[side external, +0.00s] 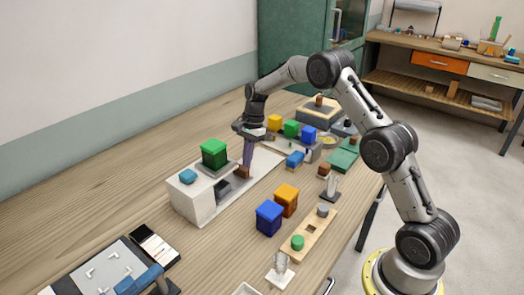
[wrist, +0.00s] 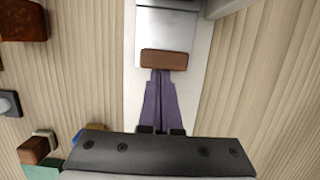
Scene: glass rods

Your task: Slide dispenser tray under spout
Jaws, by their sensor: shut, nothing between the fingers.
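The white dispenser (side external: 190,203) stands left of centre on the table in the side view, with a green block (side external: 214,152) and a teal button (side external: 188,177) on top. A pale base strip (wrist: 198,95) runs out from it. The grey metal tray (wrist: 165,25) lies on this strip in the wrist view, with a brown handle block (wrist: 164,60) at its near end. The handle also shows in the side view (side external: 242,172). My gripper (wrist: 164,72) has its purple fingers together, pointing down, with the tips right at the handle's near side. Exact contact is unclear. The spout is hard to make out.
A blue block (side external: 268,217) and an orange block (side external: 286,199) stand in front of the strip. A wooden board (side external: 310,231) with knobs lies near the table's front edge. Behind my gripper is a grey unit with yellow, green and blue blocks (side external: 309,134). The left rear table is clear.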

